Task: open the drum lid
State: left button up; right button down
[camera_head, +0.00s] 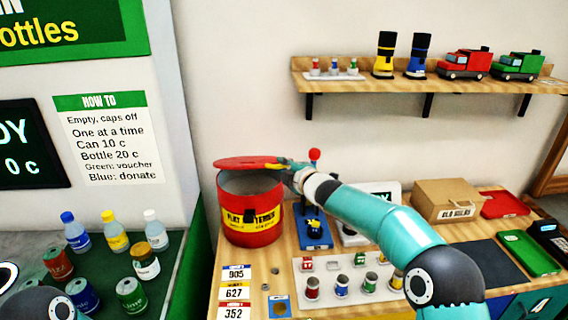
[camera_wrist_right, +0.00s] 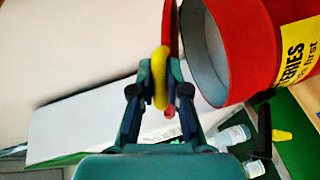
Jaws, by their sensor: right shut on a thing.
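The red drum (camera_head: 236,224) with a yellow label stands at the left end of the wooden bench. Its red lid (camera_head: 240,161) is raised over the mouth, and the pale inside of the drum shows below it. My right gripper (camera_head: 281,166) is at the lid's right side, shut on the yellow handle. In the right wrist view the handle (camera_wrist_right: 160,78) sits between the fingers (camera_wrist_right: 160,75). The lid (camera_wrist_right: 170,22) shows there edge-on, apart from the open mouth of the drum (camera_wrist_right: 239,50). My left gripper is not in view.
A tray with several small cans (camera_head: 343,291) stands in front of the drum's right side. A cardboard box (camera_head: 446,201) is further right. Bottles and cans (camera_head: 114,232) stand on the green counter at left. A wall shelf (camera_head: 420,84) holds toys above.

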jog(key=shift+r, duration=0.15)
jog(key=c, duration=1.2)
grip_release()
jog(key=v, duration=1.1)
jog(key=shift+s+d, duration=0.2)
jog(key=shift+s, duration=0.2)
